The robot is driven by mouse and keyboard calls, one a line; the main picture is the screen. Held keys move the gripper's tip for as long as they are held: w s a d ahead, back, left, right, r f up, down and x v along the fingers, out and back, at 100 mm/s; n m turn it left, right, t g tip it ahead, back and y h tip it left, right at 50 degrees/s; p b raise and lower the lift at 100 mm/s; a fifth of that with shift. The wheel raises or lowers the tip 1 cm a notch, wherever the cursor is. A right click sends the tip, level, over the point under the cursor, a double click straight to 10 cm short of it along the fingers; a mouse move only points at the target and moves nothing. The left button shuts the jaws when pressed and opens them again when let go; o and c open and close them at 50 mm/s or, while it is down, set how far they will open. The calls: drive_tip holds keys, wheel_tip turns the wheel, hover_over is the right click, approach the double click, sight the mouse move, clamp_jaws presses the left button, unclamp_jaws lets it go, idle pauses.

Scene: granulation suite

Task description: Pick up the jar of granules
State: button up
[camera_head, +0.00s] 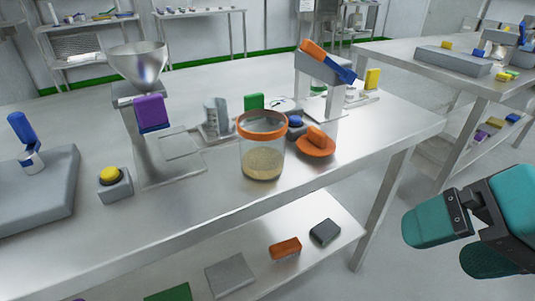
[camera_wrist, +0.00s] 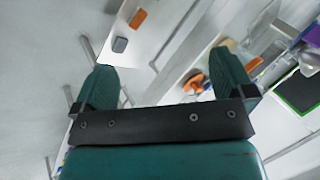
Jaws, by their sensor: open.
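The jar of granules (camera_head: 262,148) stands upright near the front edge of the steel table. It is clear, with an orange rim and tan granules in its lower part. My gripper (camera_head: 452,243) is at the right of the head view, out beyond the table's right end and well apart from the jar. In the wrist view my gripper (camera_wrist: 165,88) has its two teal fingers spread wide with nothing between them. I cannot clearly make out the jar in the wrist view.
An orange dish (camera_head: 315,147) and a stand with an orange and blue handle (camera_head: 326,68) are close right of the jar. A funnel stand with a purple block (camera_head: 150,111) and a yellow button box (camera_head: 114,184) are left. A lower shelf (camera_head: 325,257) holds blocks.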

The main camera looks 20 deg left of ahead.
drive_tip(key=w+a+f+m+t+y+b, duration=0.25)
drive_tip(key=a+f+m+y+b, duration=0.2)
drive_tip(key=a+m+b, duration=0.5)
drive_tip(key=m+t+y+p, duration=0.4)
drive_tip(key=m+y+p, duration=0.15)
drive_tip(key=m, duration=1.05)
approach(264, 146)
drive_tip(key=w+f, duration=0.1)
drive_tip(key=w, duration=0.2)
drive_tip(key=p+x, duration=0.1)
drive_tip(key=x, duration=0.2)
drive_tip(key=f+p+x, duration=0.1)
drive_tip(key=x, duration=0.3)
drive_tip(key=p+x, duration=0.1)
drive_tip(key=x, duration=0.3)
drive_tip(key=shift+a+f, duration=0.25)
drive_tip(key=shift+f, duration=0.1)
drive_tip(key=c, duration=1.4)
wheel_tip(264, 146, up, 20)
drive_tip(key=p, duration=0.9)
